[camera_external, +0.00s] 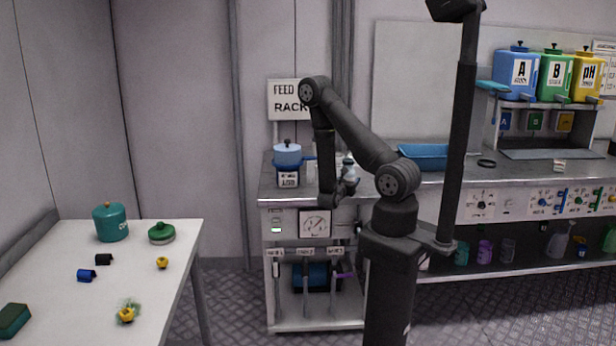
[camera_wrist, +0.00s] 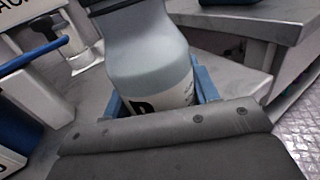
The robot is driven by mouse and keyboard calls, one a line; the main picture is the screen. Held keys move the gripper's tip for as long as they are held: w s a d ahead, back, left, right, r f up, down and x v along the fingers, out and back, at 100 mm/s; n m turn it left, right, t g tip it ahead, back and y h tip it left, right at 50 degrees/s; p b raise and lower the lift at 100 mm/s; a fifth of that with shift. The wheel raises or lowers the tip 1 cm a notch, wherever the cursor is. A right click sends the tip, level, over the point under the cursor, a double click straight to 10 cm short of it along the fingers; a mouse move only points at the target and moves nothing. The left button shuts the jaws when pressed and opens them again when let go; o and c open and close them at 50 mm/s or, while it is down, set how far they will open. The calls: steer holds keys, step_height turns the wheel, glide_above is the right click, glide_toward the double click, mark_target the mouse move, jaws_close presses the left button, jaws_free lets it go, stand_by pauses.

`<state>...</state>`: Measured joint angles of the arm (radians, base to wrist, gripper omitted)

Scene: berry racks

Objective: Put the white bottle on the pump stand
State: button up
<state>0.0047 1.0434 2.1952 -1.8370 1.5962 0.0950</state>
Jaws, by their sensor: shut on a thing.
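A pale white-grey bottle (camera_wrist: 150,60) with a dark-lettered label low on its body fills the middle of the wrist view. My gripper (camera_wrist: 155,100) is shut on it, with blue fingers on both sides of its lower body. In the external view my gripper (camera_external: 345,188) is at the front edge of the rack counter, and the bottle (camera_external: 348,167) shows just above it, partly hidden by my arm. I cannot tell whether its base touches anything. A pale upright fixture (camera_wrist: 82,42) stands behind it at the left; I cannot tell whether this is the pump stand.
A blue lidded pot (camera_external: 287,155) sits on a labelled box (camera_external: 288,178) left of my arm on the counter (camera_external: 268,190). A blue tray (camera_external: 424,153) lies to the right. The white table (camera_external: 120,275) at left holds a teal canister (camera_external: 110,223) and small items.

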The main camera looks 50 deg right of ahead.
mark_target(352, 177)
steer(key=shift+s+a+r, duration=0.1)
steer(key=shift+a+r, duration=0.55)
steer(key=shift+a, duration=0.2)
steer(key=shift+a, duration=0.1)
stand_by(0.5)
steer(key=shift+s+a+f, duration=0.25)
steer(key=shift+a+f, duration=0.1)
steer(key=shift+a, duration=0.3)
steer(key=shift+s+a+f, duration=0.25)
steer(key=shift+a+f, duration=0.05)
steer(key=shift+a, duration=0.3)
steer(key=shift+x, duration=4.15)
